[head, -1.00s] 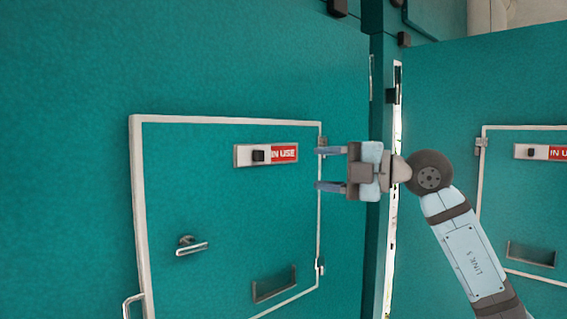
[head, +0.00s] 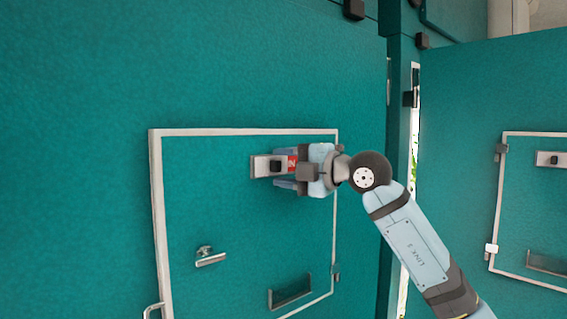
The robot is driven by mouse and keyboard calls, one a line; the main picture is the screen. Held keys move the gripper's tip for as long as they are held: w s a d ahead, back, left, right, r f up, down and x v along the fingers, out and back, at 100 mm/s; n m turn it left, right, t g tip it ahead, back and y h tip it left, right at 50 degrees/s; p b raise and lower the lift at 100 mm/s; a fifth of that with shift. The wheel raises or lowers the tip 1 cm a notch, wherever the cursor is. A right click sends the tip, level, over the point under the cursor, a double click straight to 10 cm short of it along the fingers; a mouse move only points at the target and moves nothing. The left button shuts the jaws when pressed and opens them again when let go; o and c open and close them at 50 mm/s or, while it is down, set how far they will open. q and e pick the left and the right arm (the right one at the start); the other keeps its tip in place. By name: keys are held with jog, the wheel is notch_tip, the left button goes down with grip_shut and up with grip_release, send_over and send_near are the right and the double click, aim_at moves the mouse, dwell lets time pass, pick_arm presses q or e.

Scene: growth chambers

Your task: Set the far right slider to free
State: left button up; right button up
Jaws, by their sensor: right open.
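The slider plate (head: 258,168) is a pale strip near the top of the nearer teal door. Its black knob (head: 275,166) sits toward the plate's left part, and a piece of the red label (head: 292,164) shows to the right of the knob. The rest of the label is hidden behind my right gripper (head: 284,168). That gripper is open, its two blue fingers pointing left, one above and one below the label, just right of the knob. I cannot tell whether it touches the plate. My left gripper is not in view.
The nearer door has a handle (head: 211,257) and a recessed tray (head: 290,291) below the slider. Another chamber at right has a second slider plate (head: 548,158), cut by the picture's edge.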

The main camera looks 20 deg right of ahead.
jog(key=shift+w+a, duration=0.15)
grip_shut()
jog(key=w+d, duration=0.2)
jog(key=d, duration=0.5)
jog(key=shift+w+d, duration=0.35)
jog(key=shift+d, duration=0.05)
jog(key=shift+r, duration=0.1)
